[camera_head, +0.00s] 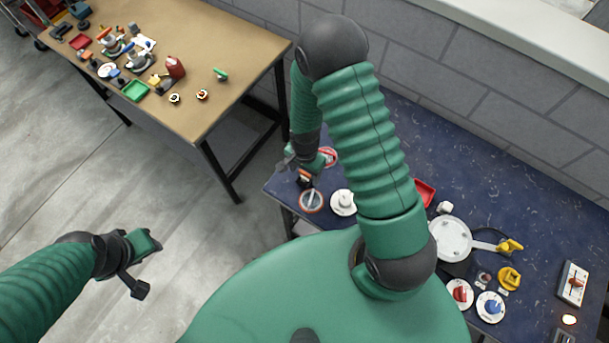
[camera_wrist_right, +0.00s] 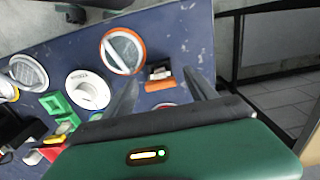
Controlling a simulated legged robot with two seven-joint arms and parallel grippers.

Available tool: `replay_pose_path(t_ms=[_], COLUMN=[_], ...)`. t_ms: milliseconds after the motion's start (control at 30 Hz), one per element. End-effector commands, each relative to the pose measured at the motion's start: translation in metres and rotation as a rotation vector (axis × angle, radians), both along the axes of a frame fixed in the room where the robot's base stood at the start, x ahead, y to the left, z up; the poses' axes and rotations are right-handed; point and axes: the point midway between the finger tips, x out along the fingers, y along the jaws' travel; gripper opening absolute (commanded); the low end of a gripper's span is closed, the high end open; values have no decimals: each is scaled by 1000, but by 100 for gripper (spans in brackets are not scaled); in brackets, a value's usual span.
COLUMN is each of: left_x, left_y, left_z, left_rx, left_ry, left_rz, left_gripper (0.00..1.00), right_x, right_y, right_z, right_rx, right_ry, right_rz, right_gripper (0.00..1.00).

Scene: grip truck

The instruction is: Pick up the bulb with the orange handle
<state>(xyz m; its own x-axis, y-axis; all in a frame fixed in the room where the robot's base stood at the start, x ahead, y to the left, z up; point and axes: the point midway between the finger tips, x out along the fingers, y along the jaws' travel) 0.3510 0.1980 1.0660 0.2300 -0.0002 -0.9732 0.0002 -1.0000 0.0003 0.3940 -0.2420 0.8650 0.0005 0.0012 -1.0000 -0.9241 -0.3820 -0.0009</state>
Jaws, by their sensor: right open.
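My right gripper (camera_head: 307,172) reaches down over the near left end of the blue table. It is open, with its two fingers apart in the right wrist view (camera_wrist_right: 161,78). A small black and orange piece (camera_wrist_right: 158,76) shows between the fingertips there, apparently with nothing gripped. I cannot tell whether this is the bulb with the orange handle. An orange-rimmed round dial (camera_wrist_right: 122,50) lies beside it; it also shows in the head view (camera_head: 312,201). My left gripper (camera_head: 142,268) hangs over the bare floor, apart from the tables; its jaw opening is unclear.
On the blue table (camera_head: 520,180) stand a white round piece (camera_head: 343,203), a white disc (camera_head: 451,240), yellow parts (camera_head: 509,279) and a lit bulb (camera_head: 569,320). A brown table (camera_head: 225,45) with several small objects is at the upper left. A brick wall (camera_head: 440,65) borders the blue table.

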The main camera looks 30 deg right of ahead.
Motion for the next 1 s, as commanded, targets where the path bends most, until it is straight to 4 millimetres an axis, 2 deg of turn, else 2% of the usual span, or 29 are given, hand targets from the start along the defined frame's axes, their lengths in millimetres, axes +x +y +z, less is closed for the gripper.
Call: replay_pose_path(t_ms=[233,267,733,1000], left_x=[0,0,0,0], left_y=[0,0,0,0], left_z=[0,0,0,0], left_rx=[0,0,0,0], left_ry=[1,1,1,0], left_rz=[0,0,0,0], left_gripper=[36,36,36,36], right_x=[1,1,1,1], right_y=[1,1,0,0], right_z=[-5,-5,-5,-4], right_rx=[-1,-1,-1,-1], right_ry=[-1,-1,0,-1], right_rz=[0,0,0,0], right_gripper=[65,63,1,0])
